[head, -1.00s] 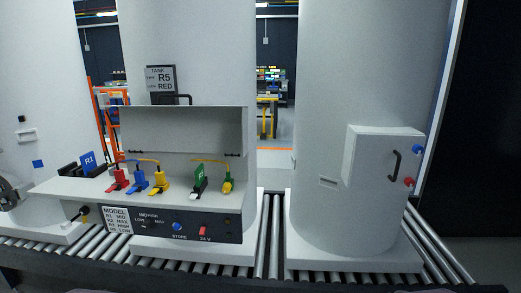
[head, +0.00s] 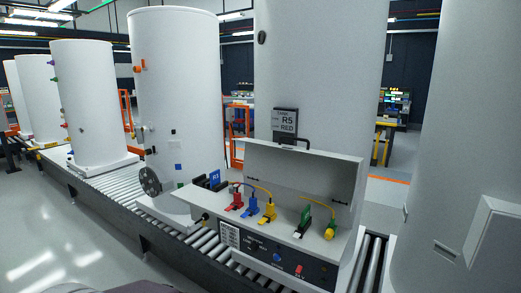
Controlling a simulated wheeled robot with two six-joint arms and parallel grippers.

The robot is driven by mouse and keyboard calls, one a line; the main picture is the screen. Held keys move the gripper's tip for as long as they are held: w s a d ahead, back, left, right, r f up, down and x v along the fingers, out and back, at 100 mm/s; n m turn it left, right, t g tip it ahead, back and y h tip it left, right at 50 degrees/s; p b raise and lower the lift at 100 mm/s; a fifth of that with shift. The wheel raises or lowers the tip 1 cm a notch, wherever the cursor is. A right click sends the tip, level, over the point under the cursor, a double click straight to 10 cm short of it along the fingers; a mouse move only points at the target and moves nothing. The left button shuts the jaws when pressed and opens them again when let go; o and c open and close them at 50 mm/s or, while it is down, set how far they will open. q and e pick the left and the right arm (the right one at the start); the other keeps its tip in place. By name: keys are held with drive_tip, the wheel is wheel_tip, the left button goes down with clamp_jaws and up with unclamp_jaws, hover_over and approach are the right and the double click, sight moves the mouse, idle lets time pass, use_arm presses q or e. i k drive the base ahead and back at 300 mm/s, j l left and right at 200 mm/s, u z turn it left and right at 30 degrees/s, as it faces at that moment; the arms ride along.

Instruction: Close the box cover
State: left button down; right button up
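The control box (head: 285,257) is on the front of a white tank (head: 319,80) on the conveyor. Its cover (head: 303,170) stands raised at the back, with a dark handle (head: 293,140) at its top edge. A blue R1 tag (head: 214,177) stands at the panel's left end. Neither gripper is in view.
A roller conveyor (head: 112,187) carries several white tanks, including one to the left (head: 178,90). A tank at the right edge has a closed white box (head: 492,240). Clear grey floor (head: 45,235) lies at the front left.

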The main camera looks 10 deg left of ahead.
sight(336, 177)
drive_tip(key=j+u, duration=0.15)
drive_tip(key=i+j+z, duration=0.15)
drive_tip(key=j, duration=0.15)
drive_tip(key=i+j+z, duration=0.15)
drive_tip(key=j, duration=0.2)
drive_tip(key=i+l+u, duration=0.1)
drive_tip(key=i+l, duration=0.7)
